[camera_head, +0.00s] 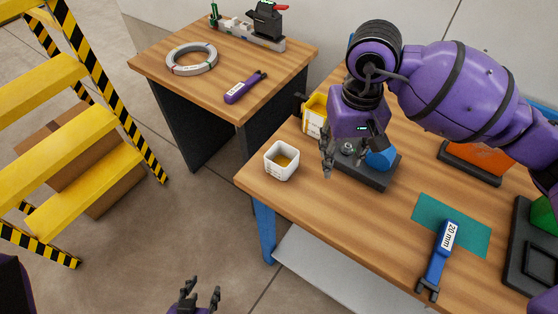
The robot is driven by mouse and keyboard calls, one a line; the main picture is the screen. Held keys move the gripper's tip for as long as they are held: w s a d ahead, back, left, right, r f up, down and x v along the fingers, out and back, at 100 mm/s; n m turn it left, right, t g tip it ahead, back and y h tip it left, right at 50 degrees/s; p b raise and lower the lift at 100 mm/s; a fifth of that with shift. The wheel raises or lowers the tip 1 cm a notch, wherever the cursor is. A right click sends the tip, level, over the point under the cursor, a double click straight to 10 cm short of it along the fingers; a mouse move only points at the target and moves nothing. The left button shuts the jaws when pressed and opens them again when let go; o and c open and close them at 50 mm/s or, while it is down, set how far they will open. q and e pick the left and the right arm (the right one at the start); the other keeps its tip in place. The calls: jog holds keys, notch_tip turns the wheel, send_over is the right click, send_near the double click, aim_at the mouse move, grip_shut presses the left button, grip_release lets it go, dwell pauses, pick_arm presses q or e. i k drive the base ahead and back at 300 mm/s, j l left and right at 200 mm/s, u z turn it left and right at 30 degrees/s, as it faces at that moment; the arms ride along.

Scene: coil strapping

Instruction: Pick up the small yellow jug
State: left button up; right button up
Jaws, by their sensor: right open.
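The small yellow jug (314,113) stands near the back left edge of the right-hand table, with a white label and a dark part at its left. My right gripper (350,160) points down just in front and to the right of it. Its fingers are apart, over a dark base with a round metal part and a blue knob (382,159). The gripper and arm hide part of the jug's right side, and the gripper is not around the jug. My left gripper (200,297) is low at the bottom edge, away from the tables, with its fingers apart and nothing between them.
A white cup (281,162) stands at the near left corner of the table. A blue 20 mm tool (440,255) lies partly on a green mat (425,212). An orange-topped tray (472,160) is at right. A second table holds a coil (192,60) and purple tool (244,88). Yellow steps (50,125) stand left.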

aim_at(314, 115)
jog(key=i+l+u, duration=0.25)
jog(key=l+u, duration=0.25)
jog(key=l, duration=0.15)
jog(key=i+l+u, duration=0.1)
jog(key=l+u, duration=0.15)
jog(key=l, duration=0.1)
